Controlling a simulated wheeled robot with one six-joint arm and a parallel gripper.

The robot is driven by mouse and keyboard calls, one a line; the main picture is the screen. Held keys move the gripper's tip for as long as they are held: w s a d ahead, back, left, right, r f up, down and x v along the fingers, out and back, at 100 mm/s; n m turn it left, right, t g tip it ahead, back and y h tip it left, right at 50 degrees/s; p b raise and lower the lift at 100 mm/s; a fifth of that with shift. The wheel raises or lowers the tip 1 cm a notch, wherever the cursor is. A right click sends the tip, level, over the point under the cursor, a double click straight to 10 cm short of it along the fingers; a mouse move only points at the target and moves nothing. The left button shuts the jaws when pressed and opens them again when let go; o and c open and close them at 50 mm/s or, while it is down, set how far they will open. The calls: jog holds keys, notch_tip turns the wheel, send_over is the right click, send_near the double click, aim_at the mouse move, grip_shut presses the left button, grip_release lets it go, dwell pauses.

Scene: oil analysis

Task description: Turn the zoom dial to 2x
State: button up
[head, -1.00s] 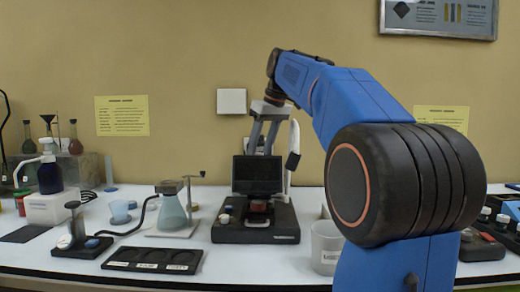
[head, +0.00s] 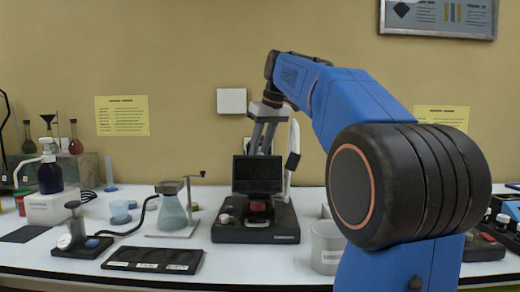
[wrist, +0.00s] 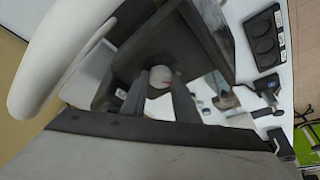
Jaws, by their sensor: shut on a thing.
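The instrument with a dark screen (head: 257,175) stands on a black base (head: 284,226) in the middle of the bench. My gripper (head: 261,150) reaches down behind the screen's top edge, so its fingertips are partly hidden in the head view. In the wrist view, my gripper's two dark fingers (wrist: 159,86) close on a small pale round knob (wrist: 160,77), which appears to be the zoom dial, on the back of the dark housing. A reddish mark shows on the knob. No zoom scale or setting is readable.
A white curved arm (head: 293,150) stands close to the right of my gripper. A flask (head: 173,210) and black tray (head: 152,259) are to the left. A white beaker (head: 327,246) is to the right of the base.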

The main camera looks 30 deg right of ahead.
jog(key=m, duration=0.1)
jog(key=m+h, duration=0.1)
jog(key=m, duration=0.2)
jog(key=shift+a+m+h, duration=0.25)
jog(key=shift+m+h, duration=0.05)
jog(key=shift+h, duration=0.1)
jog(key=shift+w+m+g+h, duration=0.1)
jog(key=shift+m+g+h, duration=0.25)
jog(key=shift+m, duration=0.75)
jog(key=shift+m+g+h, duration=0.15)
jog(key=shift+m+h, duration=0.3)
jog(key=shift+m, duration=0.65)
jog(key=o, duration=1.1)
jog(key=shift+c, duration=0.2)
jog(key=v, duration=1.7)
jog(key=shift+r, duration=0.15)
jog(key=shift+a, duration=0.1)
